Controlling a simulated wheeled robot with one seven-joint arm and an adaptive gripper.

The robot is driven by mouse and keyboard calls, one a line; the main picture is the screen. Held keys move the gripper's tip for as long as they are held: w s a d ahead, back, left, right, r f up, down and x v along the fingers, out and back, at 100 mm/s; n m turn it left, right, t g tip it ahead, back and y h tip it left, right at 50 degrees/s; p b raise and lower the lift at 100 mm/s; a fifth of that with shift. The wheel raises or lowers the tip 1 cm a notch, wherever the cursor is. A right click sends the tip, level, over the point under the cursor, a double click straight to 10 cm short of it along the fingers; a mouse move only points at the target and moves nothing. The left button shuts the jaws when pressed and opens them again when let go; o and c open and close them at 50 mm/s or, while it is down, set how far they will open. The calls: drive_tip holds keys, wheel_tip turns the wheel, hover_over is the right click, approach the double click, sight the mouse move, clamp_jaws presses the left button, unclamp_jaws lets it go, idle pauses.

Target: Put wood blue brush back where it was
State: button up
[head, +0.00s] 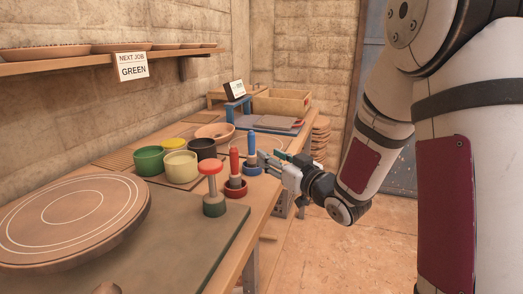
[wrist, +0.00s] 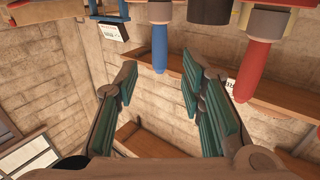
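The blue brush (head: 251,148) stands upright in a blue-rimmed holder (head: 251,169) near the table's right edge. In the wrist view, which looks upside down, its blue handle (wrist: 159,42) hangs from the top, lined up with the gap between my fingers. My gripper (head: 268,159) is just right of the brush in the head view. In the wrist view my gripper (wrist: 160,78) has its green-padded fingers apart, with nothing held. Whether the fingers reach around the handle I cannot tell.
A red brush (head: 235,162) stands close by in a red holder (head: 236,189); it also shows in the wrist view (wrist: 256,66). A red-topped, green-based tool (head: 213,190) stands nearer. Coloured cups (head: 181,167) are to the left. Floor right of the table (head: 320,255) is clear.

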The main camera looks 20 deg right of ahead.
drive_tip(key=v, duration=0.2)
drive_tip(key=shift+s+d, duration=0.1)
drive_tip(key=shift+s, duration=0.15)
drive_tip(key=s+d+m+g+h, duration=0.35)
drive_tip(key=s+g+h, duration=0.4)
drive_tip(key=s, duration=0.55)
drive_tip(key=s+a+g, duration=0.2)
drive_tip(key=s+g, duration=0.1)
drive_tip(key=s, duration=0.6)
drive_tip(key=s+a+f+g+y, duration=0.1)
drive_tip(key=s+a+g, duration=0.1)
drive_tip(key=s, duration=0.8)
drive_tip(key=s+a+g+y, duration=0.1)
drive_tip(key=s+g, duration=0.3)
drive_tip(key=s, duration=0.5)
drive_tip(key=shift+s+a, duration=0.2)
drive_tip(key=shift+a, duration=0.55)
drive_tip(key=shift+f, duration=0.15)
